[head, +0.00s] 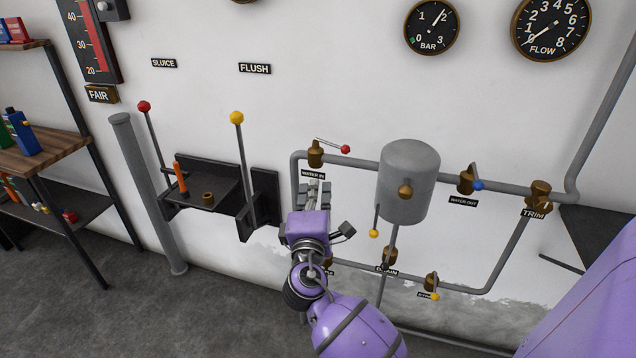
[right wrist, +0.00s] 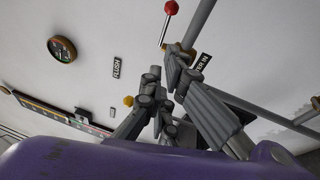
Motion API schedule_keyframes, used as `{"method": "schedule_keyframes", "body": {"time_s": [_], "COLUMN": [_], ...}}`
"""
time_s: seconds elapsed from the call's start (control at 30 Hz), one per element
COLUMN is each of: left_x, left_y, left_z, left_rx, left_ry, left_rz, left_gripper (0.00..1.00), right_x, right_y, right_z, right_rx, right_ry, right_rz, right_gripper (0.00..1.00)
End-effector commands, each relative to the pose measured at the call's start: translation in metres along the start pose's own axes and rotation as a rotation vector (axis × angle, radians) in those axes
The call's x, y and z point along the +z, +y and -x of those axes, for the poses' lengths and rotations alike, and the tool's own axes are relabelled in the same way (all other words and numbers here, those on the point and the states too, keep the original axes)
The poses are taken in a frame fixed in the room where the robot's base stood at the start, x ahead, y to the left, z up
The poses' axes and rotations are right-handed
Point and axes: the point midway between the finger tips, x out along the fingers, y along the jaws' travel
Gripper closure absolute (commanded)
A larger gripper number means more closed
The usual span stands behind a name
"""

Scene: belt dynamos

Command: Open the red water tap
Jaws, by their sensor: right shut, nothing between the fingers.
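The red water tap is a brass valve (head: 315,153) on the upper pipe, above the WATER IN label (head: 313,175). Its thin lever points right, roughly along the pipe, and ends in a red knob (head: 345,149). In the right wrist view, the red knob (right wrist: 171,8) is at the top, beyond the fingers. My right gripper (head: 313,184) is just below the valve, partly over the label. It is shut and empty; its fingers (right wrist: 163,72) also show in the right wrist view. I cannot tell whether they touch the wall or pipe. My left gripper is not in view.
A grey tank (head: 408,175) stands right of the tap, with a yellow-knobbed lever. The blue-knobbed WATER OUT valve (head: 466,180) is further right. A dark shelf (head: 212,188) and the yellow FLUSH lever (head: 241,150) are left. The wall above the tap is clear.

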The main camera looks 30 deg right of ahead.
Motion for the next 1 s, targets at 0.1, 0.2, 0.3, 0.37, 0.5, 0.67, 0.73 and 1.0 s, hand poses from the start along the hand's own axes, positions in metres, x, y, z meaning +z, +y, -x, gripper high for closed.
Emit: {"method": "schedule_keyframes", "body": {"time_s": [0.1,0.2,0.3,0.37,0.5,0.67,0.73,1.0], "left_x": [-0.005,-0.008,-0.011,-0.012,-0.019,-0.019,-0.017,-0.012], "left_y": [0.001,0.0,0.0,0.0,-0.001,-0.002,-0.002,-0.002], "left_z": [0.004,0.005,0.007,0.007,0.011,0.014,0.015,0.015], "left_rx": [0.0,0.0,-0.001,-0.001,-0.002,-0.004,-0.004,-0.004], "left_ry": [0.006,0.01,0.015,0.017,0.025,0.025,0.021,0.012], "left_rz": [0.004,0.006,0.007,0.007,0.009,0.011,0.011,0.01], "left_gripper": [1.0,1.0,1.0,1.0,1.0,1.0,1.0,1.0], "right_x": [0.001,0.0,0.0,0.001,0.018,0.026,0.028,0.029], "right_y": [0.005,0.005,0.004,0.004,0.004,0.002,0.001,0.0], "right_z": [-0.027,-0.049,-0.07,-0.082,-0.096,-0.105,-0.106,-0.107], "right_rx": [0.005,0.004,0.003,0.003,0.002,0.001,0.0,-0.001], "right_ry": [-0.003,-0.001,-0.001,-0.002,-0.003,0.0,0.0,0.0], "right_rz": [0.0,0.0,0.001,0.0,-0.001,-0.001,-0.001,-0.001], "right_gripper": [1.0,1.0,1.0,1.0,1.0,1.0,1.0,1.0]}}
